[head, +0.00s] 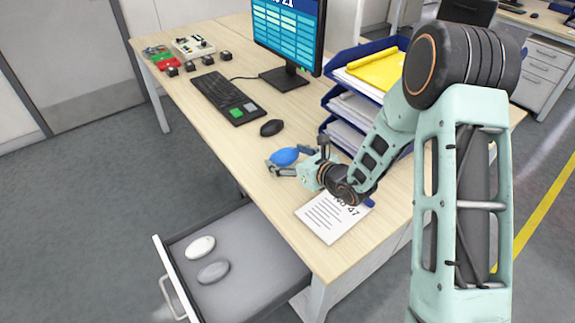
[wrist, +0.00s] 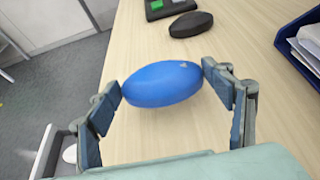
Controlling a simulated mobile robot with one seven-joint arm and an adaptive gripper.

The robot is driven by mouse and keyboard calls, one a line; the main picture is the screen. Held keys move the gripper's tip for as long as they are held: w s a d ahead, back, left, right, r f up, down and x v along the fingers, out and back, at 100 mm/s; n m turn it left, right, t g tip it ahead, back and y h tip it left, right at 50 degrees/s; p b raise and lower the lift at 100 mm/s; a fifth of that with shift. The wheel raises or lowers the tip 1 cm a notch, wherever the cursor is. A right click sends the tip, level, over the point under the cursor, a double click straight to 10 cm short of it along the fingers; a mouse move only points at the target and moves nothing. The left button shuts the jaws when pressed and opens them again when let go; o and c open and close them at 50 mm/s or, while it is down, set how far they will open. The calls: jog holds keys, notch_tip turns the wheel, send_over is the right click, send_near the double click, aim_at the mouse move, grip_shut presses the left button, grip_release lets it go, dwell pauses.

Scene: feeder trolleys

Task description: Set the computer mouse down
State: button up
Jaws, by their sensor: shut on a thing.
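A blue computer mouse (head: 284,156) is between the two fingers of my gripper (head: 290,162), over the desk near its left edge. In the wrist view the blue mouse (wrist: 160,84) has a fingertip against each end, and my gripper (wrist: 163,82) is shut on it. I cannot tell exactly how far its underside is from the desktop. A black mouse (head: 271,128) lies on the desk behind it, to the right of the keyboard; it also shows in the wrist view (wrist: 191,24). A white mouse (head: 200,247) and a grey mouse (head: 213,272) lie in the open drawer (head: 265,249).
The desk (head: 229,147) holds a keyboard (head: 227,97), a monitor (head: 289,38), blue paper trays (head: 330,103) at right and a printed sheet (head: 322,217) in front. Small parts and a control box (head: 193,46) stand at the far end. Bare wood surrounds the black mouse.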

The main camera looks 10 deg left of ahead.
aim_at(288, 165)
jog(key=shift+w+f, duration=0.25)
jog(key=shift+f, duration=1.5)
jog(key=shift+b, duration=0.3)
jog(key=shift+f, duration=0.2)
jog(key=o, duration=1.2)
jog(key=shift+r, duration=0.1)
